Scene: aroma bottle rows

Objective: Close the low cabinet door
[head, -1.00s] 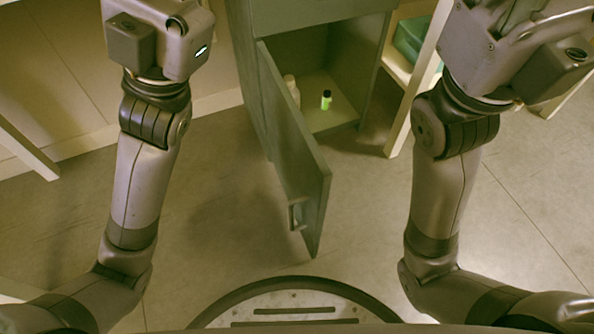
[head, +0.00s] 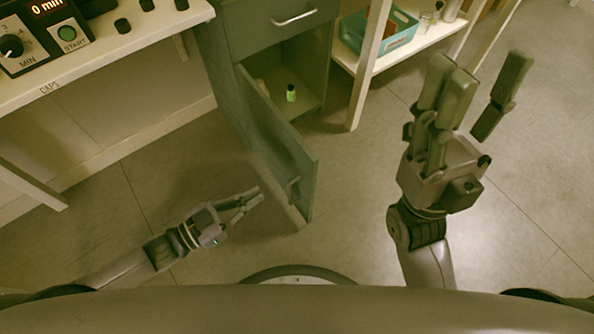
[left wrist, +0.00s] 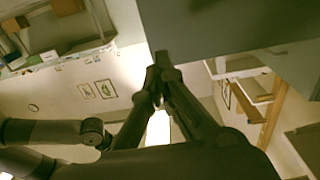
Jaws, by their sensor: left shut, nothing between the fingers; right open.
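The low cabinet (head: 222,95) stands at the upper middle of the head view, below a drawer with a bar handle. Its grey-green door (head: 277,150) is hinged on the left and stands wide open toward me. The door's handle (head: 293,188) is near the free edge. A small green bottle with a black cap (head: 291,93) stands inside. My left gripper (head: 259,196) is shut and empty, low and just left of the door's free end; I cannot tell if it touches. In the left wrist view its fingertips (left wrist: 160,62) overlap a grey panel's edge. My right gripper (head: 487,85) is open and empty, right of the cabinet.
A white bench (head: 100,72) with a timer panel (head: 48,38) is at the upper left. A white shelf unit (head: 362,75) with a teal basket (head: 386,40) stands right of the cabinet. The floor between the door and my right arm is clear.

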